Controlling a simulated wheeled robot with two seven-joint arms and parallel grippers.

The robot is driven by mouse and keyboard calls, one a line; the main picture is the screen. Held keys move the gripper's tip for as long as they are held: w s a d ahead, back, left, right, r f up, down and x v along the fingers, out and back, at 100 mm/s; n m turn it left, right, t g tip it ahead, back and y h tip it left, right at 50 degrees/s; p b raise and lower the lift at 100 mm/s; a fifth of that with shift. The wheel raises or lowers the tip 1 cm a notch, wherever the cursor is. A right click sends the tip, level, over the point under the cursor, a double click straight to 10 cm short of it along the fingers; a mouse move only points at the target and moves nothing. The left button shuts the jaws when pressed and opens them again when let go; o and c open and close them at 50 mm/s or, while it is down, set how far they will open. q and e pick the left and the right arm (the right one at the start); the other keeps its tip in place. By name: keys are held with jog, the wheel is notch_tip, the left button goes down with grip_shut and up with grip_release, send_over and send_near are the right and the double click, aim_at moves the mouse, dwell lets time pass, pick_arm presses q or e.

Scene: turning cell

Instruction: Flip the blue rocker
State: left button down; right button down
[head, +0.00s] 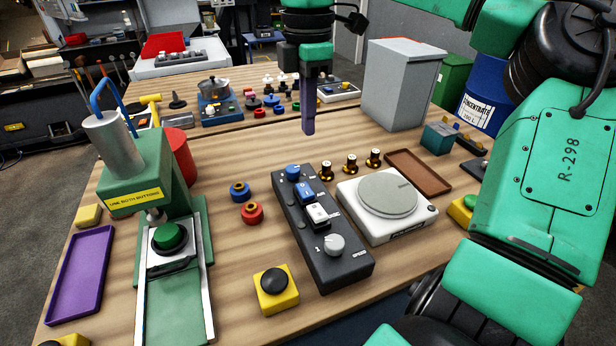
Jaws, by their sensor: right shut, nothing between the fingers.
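The blue rocker (306,192) sits on a dark grey control box (345,277) in the middle of the table. It lies between a blue round knob (292,171) and a white rocker (317,214). Its tilt is too small to tell surely. My right gripper (308,128) points down, its purple fingers shut and empty. It appears above and beyond the far end of the control box in the picture, apart from the rocker. My left gripper is not in view.
A white scale (420,222) stands right of the control box. A yellow button box (276,290) and red and blue rings (252,213) lie left. Several black-and-gold knobs (350,163) stand beyond the scale. A green press (130,200) is further left. Bare wood lies beyond the control box.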

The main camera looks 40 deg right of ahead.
aim_at(308, 192)
notch_tip(308, 192, down, 14)
jog(key=shift+p, duration=0.7)
